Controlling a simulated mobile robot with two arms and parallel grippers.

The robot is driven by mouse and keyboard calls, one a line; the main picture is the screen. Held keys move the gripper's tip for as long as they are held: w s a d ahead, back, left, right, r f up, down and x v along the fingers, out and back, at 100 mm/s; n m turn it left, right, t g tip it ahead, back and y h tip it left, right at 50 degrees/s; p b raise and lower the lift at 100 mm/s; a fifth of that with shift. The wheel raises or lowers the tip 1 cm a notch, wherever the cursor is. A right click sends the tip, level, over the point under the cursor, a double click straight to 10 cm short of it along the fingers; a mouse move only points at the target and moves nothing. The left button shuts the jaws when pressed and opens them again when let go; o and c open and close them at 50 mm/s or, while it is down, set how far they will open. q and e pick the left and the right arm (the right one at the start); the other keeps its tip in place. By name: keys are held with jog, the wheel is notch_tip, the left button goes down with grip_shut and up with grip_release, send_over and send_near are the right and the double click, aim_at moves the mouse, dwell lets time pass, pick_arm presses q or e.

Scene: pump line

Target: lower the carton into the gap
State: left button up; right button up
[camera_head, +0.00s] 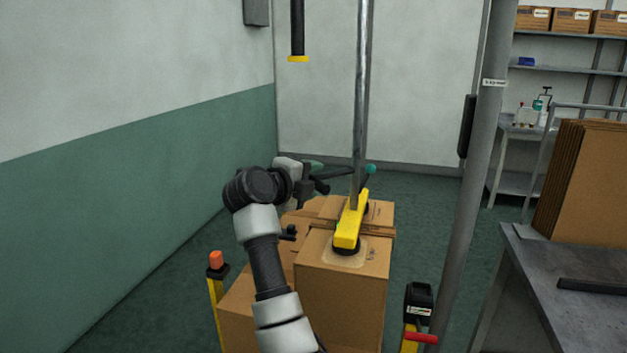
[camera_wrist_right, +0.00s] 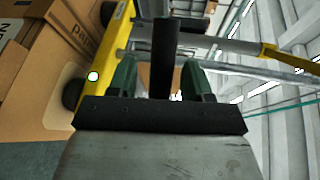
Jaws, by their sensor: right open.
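The carton (camera_head: 340,300) is a brown box under the yellow lifter beam (camera_head: 349,226), whose dark suction cup rests on its top. It stands among other cartons (camera_head: 272,275), and its top looks higher than the one on its left. I cannot tell whether it is still raised, and the gap is hidden. My right gripper (camera_head: 318,180) is above the cartons, left of the lifter's mast. In the right wrist view, its green fingers (camera_wrist_right: 158,78) are open on either side of a black bar (camera_wrist_right: 165,50). Contact is unclear. My left gripper is not in view.
A steel mast (camera_head: 361,90) rises from the lifter beam. A grey post (camera_head: 480,150) stands to the right. An orange-capped yellow post (camera_head: 216,270) and a black-topped yellow post (camera_head: 418,305) flank the cartons. A grey table (camera_head: 580,310) is at right.

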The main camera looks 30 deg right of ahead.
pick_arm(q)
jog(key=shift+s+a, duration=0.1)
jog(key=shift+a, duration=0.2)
pick_arm(e)
jog(key=shift+r, duration=0.1)
jog(key=shift+c, duration=0.2)
grip_shut()
notch_tip(320, 180, down, 10)
jog(key=b, duration=0.2)
jog(key=shift+a+r+b, duration=0.1)
jog(key=shift+r+b, duration=0.05)
jog(key=shift+b, duration=0.2)
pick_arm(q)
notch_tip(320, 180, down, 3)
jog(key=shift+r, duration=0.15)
pick_arm(e)
jog(key=shift+r, duration=0.1)
jog(key=shift+o, duration=0.2)
grip_release()
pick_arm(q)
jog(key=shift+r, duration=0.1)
